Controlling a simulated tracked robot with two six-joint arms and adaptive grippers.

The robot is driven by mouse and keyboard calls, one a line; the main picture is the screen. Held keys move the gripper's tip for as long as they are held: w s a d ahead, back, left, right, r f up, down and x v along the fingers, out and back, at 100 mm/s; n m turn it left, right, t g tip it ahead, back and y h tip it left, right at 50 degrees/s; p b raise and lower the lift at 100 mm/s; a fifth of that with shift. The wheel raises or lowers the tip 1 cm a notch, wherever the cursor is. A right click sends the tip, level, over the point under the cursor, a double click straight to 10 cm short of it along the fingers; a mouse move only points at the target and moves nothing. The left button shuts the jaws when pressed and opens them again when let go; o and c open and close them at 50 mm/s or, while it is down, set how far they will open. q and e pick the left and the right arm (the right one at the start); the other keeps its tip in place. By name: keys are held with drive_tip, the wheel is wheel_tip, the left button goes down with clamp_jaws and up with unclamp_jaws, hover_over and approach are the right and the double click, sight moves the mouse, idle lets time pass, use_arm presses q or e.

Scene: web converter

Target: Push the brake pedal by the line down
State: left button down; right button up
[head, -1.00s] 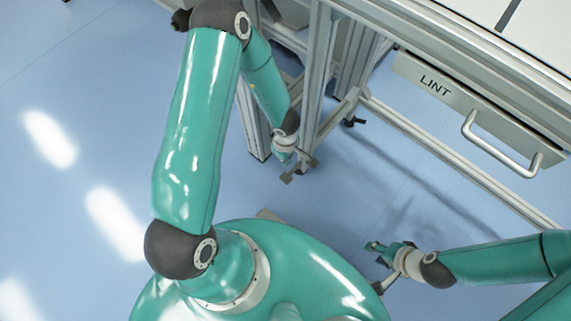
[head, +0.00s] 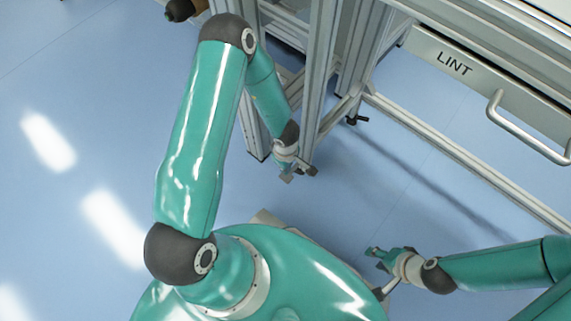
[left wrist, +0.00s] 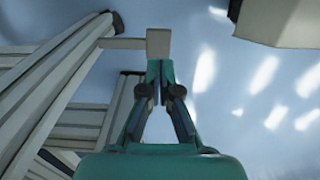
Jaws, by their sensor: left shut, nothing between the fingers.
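The brake pedal is a small brown-grey plate (head: 286,179) on a short bar, low beside the foot of the machine frame in the head view. In the left wrist view the pedal (left wrist: 159,42) is a square block on a bar from the left, just beyond my fingertips. My left gripper (left wrist: 160,68) is shut and empty, its tips in line with the pedal. In the head view my left gripper (head: 285,168) overlaps the pedal; whether they touch I cannot tell. My right gripper (head: 376,252) is away from the pedal, at the lower right; its opening is unclear.
The aluminium machine frame (head: 312,100) stands right beside the left gripper. A drawer marked LINT (head: 470,75) with a metal handle (head: 520,132) is at the upper right. The blue floor (head: 80,215) is clear on the left.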

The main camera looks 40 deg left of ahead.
use_arm(q)
wheel_tip(320, 180, down, 5)
drive_tip(key=b, duration=0.3)
drive_tip(key=shift+f, duration=0.2)
use_arm(e)
wheel_tip(320, 180, down, 4)
drive_tip(key=shift+r, duration=0.1)
use_arm(q)
drive_tip(key=shift+f, duration=0.1)
drive_tip(key=shift+s+f+p, duration=0.15)
drive_tip(key=shift+f+p, duration=0.15)
drive_tip(key=shift+s+f, duration=0.15)
drive_tip(key=shift+f, duration=0.65)
drive_tip(key=shift+f+p, duration=0.35)
drive_tip(key=shift+f, duration=0.55)
drive_tip(key=shift+w+f, duration=0.2)
drive_tip(key=shift+f, duration=0.7)
use_arm(e)
drive_tip(key=shift+s+r, duration=0.25)
drive_tip(key=shift+r, duration=0.3)
